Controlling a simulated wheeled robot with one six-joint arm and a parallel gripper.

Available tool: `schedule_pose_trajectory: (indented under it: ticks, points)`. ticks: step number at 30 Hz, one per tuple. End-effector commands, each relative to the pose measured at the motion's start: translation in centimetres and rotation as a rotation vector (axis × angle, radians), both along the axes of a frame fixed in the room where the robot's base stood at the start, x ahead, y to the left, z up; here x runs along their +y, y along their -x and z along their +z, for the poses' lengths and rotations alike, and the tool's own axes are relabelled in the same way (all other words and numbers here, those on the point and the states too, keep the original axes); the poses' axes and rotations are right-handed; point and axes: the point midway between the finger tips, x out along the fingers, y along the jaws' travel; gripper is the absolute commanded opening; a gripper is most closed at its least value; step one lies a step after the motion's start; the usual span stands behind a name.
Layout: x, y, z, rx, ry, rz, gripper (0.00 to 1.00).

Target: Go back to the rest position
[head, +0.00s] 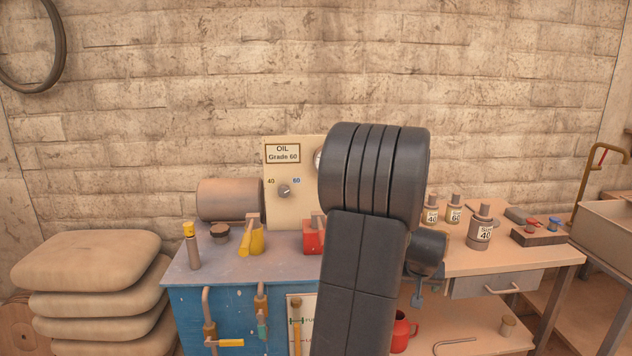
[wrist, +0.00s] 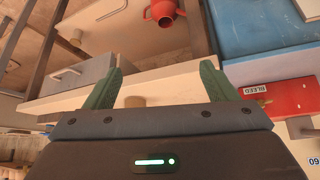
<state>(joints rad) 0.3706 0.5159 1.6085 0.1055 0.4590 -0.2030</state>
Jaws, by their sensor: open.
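My gripper (wrist: 162,90) shows in the wrist view with its two green fingers spread wide apart. It is open, and nothing is held between the fingers. Between and beyond the fingers lies the pale edge of the wooden bench top (wrist: 165,75), with a small tan cylinder (wrist: 135,100) near the left finger. In the head view my dark arm rises through the middle of the picture and hides part of the benches.
Labelled bottles (head: 480,230) stand on the wooden bench at right. A red jug (head: 402,332) sits below it. Stacked sacks (head: 85,260) are at left.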

Motion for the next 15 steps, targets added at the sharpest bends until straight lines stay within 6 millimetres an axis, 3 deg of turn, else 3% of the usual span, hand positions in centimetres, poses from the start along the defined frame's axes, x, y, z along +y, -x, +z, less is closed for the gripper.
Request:
schedule_pose_trajectory:
  ticks: [9,15]
  points:
    - [4.2,-0.8,-4.8,0.006,0.005,0.05,0.79]
    - [6.3,-0.9,-6.9,0.004,0.008,0.077,0.79]
